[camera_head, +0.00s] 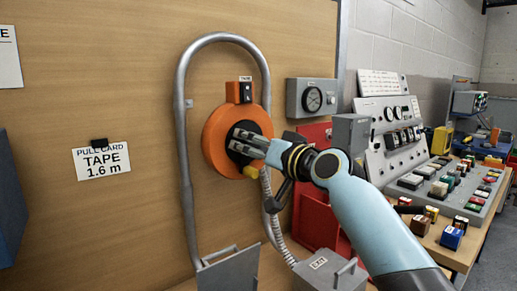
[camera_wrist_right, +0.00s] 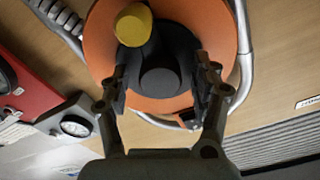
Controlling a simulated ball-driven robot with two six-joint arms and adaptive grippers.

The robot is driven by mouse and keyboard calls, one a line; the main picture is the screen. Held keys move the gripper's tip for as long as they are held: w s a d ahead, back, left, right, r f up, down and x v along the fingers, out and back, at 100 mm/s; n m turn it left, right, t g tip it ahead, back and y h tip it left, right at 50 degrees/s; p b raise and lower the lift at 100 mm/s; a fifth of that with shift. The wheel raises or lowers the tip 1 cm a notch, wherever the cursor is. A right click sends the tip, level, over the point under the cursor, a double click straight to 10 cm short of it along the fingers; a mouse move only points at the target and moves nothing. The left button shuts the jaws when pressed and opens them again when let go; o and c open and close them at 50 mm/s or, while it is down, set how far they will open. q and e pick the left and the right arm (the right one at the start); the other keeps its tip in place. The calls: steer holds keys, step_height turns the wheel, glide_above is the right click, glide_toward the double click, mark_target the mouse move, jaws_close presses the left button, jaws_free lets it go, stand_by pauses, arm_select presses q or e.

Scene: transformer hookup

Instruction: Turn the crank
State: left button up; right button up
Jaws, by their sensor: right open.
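The crank is on an orange disc (camera_head: 214,138) mounted on the wooden wall panel. It has a black arm and hub (camera_wrist_right: 160,80) and a yellow knob (camera_head: 250,172). The knob (camera_wrist_right: 133,25) also shows near the top of the right wrist view. My right gripper (camera_head: 243,143) is in front of the disc and hides part of the crank. In the right wrist view its fingers (camera_wrist_right: 162,80) are apart, one on each side of the black hub. I cannot tell whether they touch it. My left gripper is not in view.
A grey pipe loop (camera_head: 187,150) surrounds the disc. A grey gauge box (camera_head: 311,97), a red panel (camera_head: 315,215) and a flexible conduit (camera_head: 277,225) are close by. A grey box (camera_head: 330,272) stands below. A control console (camera_head: 395,130) is at right.

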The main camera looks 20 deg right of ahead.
steer(key=v, duration=1.2)
